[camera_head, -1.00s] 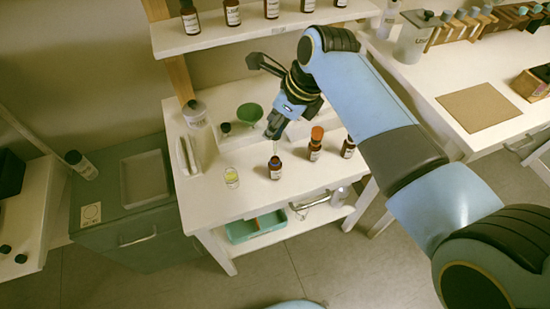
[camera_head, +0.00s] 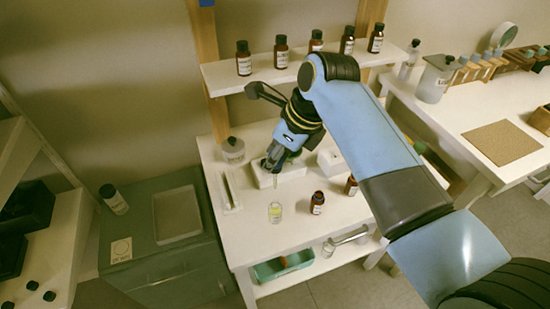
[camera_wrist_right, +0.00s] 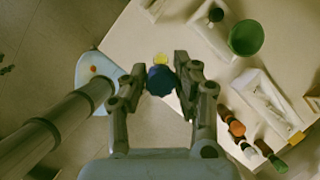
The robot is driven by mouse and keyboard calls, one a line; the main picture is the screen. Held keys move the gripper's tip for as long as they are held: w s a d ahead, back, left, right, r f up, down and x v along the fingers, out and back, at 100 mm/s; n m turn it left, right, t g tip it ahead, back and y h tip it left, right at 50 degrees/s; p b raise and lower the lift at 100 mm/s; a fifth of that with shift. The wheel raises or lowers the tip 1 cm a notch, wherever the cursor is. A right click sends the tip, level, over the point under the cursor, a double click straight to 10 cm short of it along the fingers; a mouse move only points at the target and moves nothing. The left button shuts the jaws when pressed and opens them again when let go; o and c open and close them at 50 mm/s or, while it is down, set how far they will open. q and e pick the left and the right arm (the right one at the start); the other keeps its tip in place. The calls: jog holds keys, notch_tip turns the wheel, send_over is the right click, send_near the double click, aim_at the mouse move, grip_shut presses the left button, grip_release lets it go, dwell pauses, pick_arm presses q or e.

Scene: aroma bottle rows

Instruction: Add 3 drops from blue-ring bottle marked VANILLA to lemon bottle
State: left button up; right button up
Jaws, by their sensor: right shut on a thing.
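My right gripper (camera_head: 272,165) is shut on a dropper with a blue bulb (camera_wrist_right: 160,80). The dropper's thin clear tip (camera_head: 276,182) points down above a small clear glass vessel of yellow liquid (camera_head: 275,212). Its yellow also shows just beyond the bulb in the right wrist view (camera_wrist_right: 161,58). The tip appears apart from the vessel. A brown bottle (camera_head: 317,202) stands upright to the vessel's right; its label is too small to read. Another brown bottle (camera_head: 351,185) stands farther right, partly behind my right arm. My left gripper is not in view.
A green cup (camera_wrist_right: 245,38) and capped bottles (camera_wrist_right: 237,128) show in the wrist view. A lidded jar (camera_head: 233,150) stands at the back left. Brown bottles (camera_head: 281,52) line the shelf above. The table's front edge is close.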

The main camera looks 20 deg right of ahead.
aim_at(275, 169)
jog(key=shift+d, duration=0.15)
jog(key=shift+f, duration=0.1)
jog(key=shift+a+f, duration=0.25)
jog(key=shift+f, duration=0.25)
jog(key=shift+d+f+b, duration=0.1)
jog(key=shift+f+b, duration=0.25)
jog(key=shift+f, duration=1)
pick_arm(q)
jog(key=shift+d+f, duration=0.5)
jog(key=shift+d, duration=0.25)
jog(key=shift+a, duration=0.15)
